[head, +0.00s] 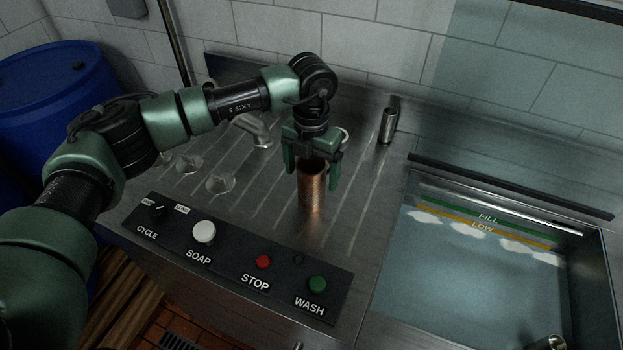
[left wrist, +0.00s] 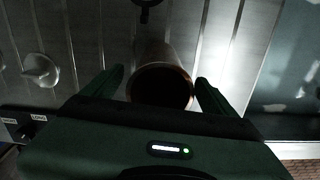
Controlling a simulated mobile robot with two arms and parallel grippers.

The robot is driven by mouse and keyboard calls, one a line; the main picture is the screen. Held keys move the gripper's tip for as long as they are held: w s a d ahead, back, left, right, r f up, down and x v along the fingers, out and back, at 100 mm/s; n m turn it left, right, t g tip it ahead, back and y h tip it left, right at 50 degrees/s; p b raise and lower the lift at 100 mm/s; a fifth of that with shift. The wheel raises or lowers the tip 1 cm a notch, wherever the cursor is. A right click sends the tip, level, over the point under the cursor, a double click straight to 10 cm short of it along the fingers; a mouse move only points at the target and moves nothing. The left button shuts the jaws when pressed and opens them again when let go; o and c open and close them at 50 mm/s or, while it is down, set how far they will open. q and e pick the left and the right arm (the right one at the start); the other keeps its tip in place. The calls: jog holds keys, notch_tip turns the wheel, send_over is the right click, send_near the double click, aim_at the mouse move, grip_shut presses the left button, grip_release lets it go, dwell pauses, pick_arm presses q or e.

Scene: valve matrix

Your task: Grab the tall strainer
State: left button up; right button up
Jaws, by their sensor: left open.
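A tall copper-coloured cylinder (head: 312,192), which I take to be the tall strainer, stands upright on the ribbed metal drainboard. My left gripper (head: 312,178) points down over it, open, with one finger on each side of its upper part. In the left wrist view the cylinder's round, dark open top (left wrist: 160,88) lies between the two spread fingers (left wrist: 158,84). Gaps show beside the fingers there; I cannot tell whether either one touches it. The cylinder's top is partly hidden by the gripper in the head view. My right gripper is not in view.
A control panel (head: 228,262) with buttons runs along the front edge. A metal cylinder (head: 388,125) stands behind to the right. Several metal fittings (head: 220,182) sit at left. A water-filled sink (head: 470,290) is at right, and a blue barrel (head: 55,95) far left.

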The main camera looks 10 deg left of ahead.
pick_arm(q)
jog(key=shift+w+f, duration=0.1)
jog(key=shift+f, duration=0.6)
jog(key=c, duration=1.7)
jog(key=shift+o, duration=0.2)
jog(key=shift+r, duration=0.15)
